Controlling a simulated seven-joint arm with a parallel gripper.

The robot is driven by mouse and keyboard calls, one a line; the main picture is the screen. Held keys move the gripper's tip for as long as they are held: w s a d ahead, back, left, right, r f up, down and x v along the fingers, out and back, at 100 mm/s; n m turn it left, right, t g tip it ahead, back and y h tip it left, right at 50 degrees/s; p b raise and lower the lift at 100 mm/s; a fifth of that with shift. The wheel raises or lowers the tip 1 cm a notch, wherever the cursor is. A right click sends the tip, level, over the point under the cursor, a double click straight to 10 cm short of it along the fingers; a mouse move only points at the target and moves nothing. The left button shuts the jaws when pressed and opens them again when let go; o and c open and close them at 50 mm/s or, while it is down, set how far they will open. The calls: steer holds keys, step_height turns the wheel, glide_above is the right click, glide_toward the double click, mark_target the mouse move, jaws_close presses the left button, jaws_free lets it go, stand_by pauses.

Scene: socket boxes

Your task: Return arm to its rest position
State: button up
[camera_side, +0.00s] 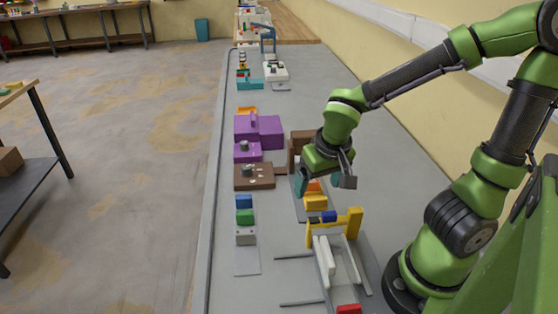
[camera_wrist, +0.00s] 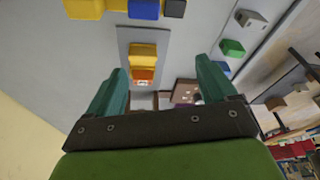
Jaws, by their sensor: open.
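My gripper (camera_wrist: 160,100) is open and empty in the wrist view, with its two teal fingers spread apart. In the side view my gripper (camera_side: 322,178) hangs over the grey bench, above a grey plate that bears a yellow block (camera_side: 315,202) and an orange block (camera_side: 314,186). In the wrist view the yellow block (camera_wrist: 143,55) and the orange block (camera_wrist: 143,74) show beyond and between the fingers. Nothing is between the fingertips. My arm is bent, reaching left from its base at the right.
Purple boxes (camera_side: 262,131) and a brown box (camera_side: 254,177) stand left of my gripper. Blue (camera_side: 244,201), green (camera_side: 245,217) and grey (camera_side: 246,236) blocks line the left side. A yellow frame (camera_side: 354,222) with white bars stands in front. A yellow wall bounds the right.

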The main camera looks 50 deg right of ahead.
steer(key=s+a+r+t+y, duration=0.1)
steer(key=s+a+r+t, duration=0.1)
steer(key=r, duration=0.4)
steer(key=s+a+r+n+t+y, duration=0.1)
steer(key=a+r+t+y, duration=0.1)
steer(key=r, duration=0.3)
steer(key=shift+s+r+n+t, duration=0.3)
steer(key=shift+s+r, duration=0.1)
stand_by(0.8)
